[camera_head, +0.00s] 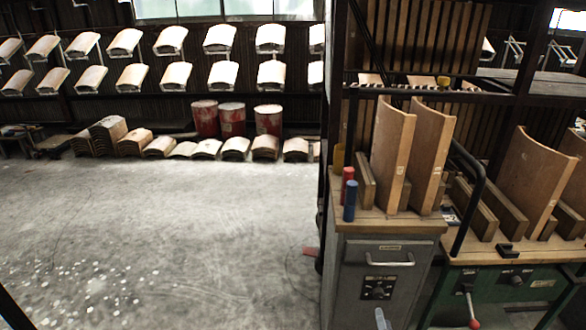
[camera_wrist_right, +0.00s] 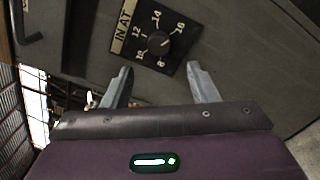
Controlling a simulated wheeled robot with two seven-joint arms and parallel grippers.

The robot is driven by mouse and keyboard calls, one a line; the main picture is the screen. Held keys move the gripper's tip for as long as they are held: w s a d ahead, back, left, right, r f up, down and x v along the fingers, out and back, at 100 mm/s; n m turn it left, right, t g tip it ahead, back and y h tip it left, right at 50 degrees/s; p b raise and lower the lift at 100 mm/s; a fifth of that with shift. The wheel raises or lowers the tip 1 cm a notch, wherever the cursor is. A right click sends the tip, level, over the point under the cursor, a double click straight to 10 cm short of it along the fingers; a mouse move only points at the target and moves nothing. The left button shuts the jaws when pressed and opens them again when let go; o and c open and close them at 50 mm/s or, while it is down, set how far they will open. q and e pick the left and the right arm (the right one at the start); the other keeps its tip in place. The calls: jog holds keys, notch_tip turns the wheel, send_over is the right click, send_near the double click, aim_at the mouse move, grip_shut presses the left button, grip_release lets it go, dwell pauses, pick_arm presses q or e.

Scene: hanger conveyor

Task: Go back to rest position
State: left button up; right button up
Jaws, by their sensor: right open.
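My right gripper (camera_head: 381,319) shows only as a small pale fingertip at the bottom edge of the head view, in front of the grey cabinet (camera_head: 352,262). In the right wrist view my right gripper (camera_wrist_right: 162,84) has its two fingers spread apart with nothing between them. Beyond the fingers is the cabinet's black dial (camera_wrist_right: 158,43) on a numbered plate; the dial also shows in the head view (camera_head: 378,292). The fingers appear apart from the dial. My left gripper is in neither view.
Curved wooden panels (camera_head: 430,150) stand on the cabinet top beside a red and a blue cylinder (camera_head: 349,200). A green machine (camera_head: 505,290) with a red-knobbed lever (camera_head: 474,324) is at the right. Red drums (camera_head: 268,120) stand at the back.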

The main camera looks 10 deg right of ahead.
jog(key=s+a+f+n+g+y+p, duration=0.4)
jog(key=s+f+n, duration=0.5)
jog(key=n, duration=0.5)
jog(key=s+a+f+n+g+y+p, duration=0.25)
jog(key=s+f+n+g, duration=0.4)
jog(key=s+n, duration=0.65)
pick_arm(q)
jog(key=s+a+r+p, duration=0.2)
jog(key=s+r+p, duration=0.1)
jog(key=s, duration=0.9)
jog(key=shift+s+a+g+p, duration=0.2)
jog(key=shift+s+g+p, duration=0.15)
jog(key=shift+p, duration=0.45)
pick_arm(e)
jog(key=s+a+f+n+g+h, duration=0.1)
jog(key=s+a+n+g, duration=0.2)
jog(key=s+n, duration=0.8)
jog(key=s+a+f+n+g+h, duration=0.1)
jog(key=s+a+n+g, duration=0.2)
jog(key=s+n, duration=0.8)
jog(key=n, duration=0.4)
jog(key=shift+s+a, duration=0.15)
jog(key=shift+a, duration=0.25)
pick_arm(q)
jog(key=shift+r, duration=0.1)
pick_arm(e)
jog(key=shift+f+h, duration=0.1)
jog(key=shift+h, duration=0.15)
